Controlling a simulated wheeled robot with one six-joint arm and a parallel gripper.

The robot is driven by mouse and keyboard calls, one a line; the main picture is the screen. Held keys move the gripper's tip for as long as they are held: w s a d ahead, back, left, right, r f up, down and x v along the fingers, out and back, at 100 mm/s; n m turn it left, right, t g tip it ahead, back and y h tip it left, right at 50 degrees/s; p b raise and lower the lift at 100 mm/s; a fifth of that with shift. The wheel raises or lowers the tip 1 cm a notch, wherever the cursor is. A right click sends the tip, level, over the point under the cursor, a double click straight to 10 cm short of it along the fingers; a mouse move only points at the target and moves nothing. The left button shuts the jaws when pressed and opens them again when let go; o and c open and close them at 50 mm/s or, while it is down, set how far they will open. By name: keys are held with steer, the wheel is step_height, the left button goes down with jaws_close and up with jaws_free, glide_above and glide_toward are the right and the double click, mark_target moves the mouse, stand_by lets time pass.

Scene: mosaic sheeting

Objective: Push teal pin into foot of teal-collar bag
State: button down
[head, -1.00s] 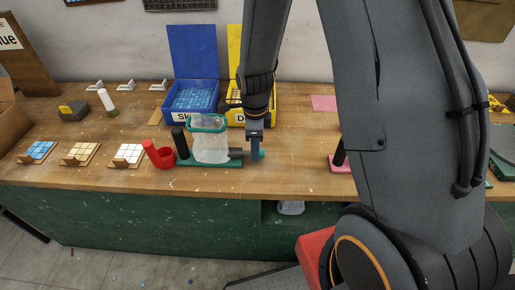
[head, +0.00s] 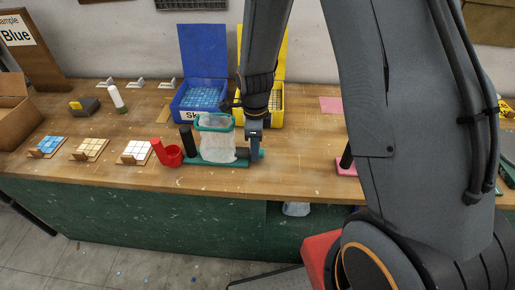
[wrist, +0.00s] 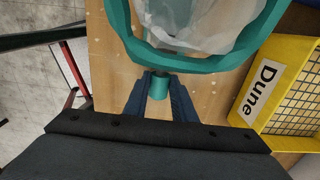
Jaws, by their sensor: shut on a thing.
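The bag (head: 217,146) is pale and translucent, and stands upright under a teal collar (head: 215,122) on a teal base (head: 228,164). In the wrist view the collar (wrist: 200,62) and open bag (wrist: 195,30) fill the top. My gripper (head: 255,150) is low at the right of the bag's foot. It is shut on the teal pin (head: 262,154); in the wrist view the pin (wrist: 160,87) shows between both fingers. The pin lies roughly level with the bag's foot. Its inner end and the hole are hidden, so I cannot tell how deep it sits.
Blue (head: 200,105) and yellow (head: 272,118) bins stand behind. Tile samples (head: 90,150) lie further left. Bench to the right of my gripper is clear up to a pink base (head: 346,168).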

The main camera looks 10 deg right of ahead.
steer(key=shift+w+a, duration=0.15)
steer(key=shift+a, duration=0.3)
steer(key=c, duration=1.4)
jaws_free()
steer(key=shift+r, duration=0.1)
steer(key=shift+r+b, duration=1.1)
steer(key=shift+r, duration=2.7)
steer(key=shift+s+d+n, duration=0.2)
steer(key=shift+s+n, duration=0.1)
steer(key=shift+n, duration=0.2)
steer(key=s+d+n+b, duration=0.1)
steer(key=s+d+n, duration=0.1)
steer(key=n, duration=0.5)
steer(key=s+d+n+b, duration=0.1)
steer(key=s+d+n, duration=0.1)
steer(key=s+n, duration=0.3)
steer(key=s+d+n+t+b, duration=0.1)
steer(key=s+n, duration=0.3)
steer(key=n, duration=0.4)
steer(key=shift+d+r+n+b, duration=0.3)
steer(key=shift+d+r+b, duration=0.1)
steer(key=shift+d+b, duration=0.25)
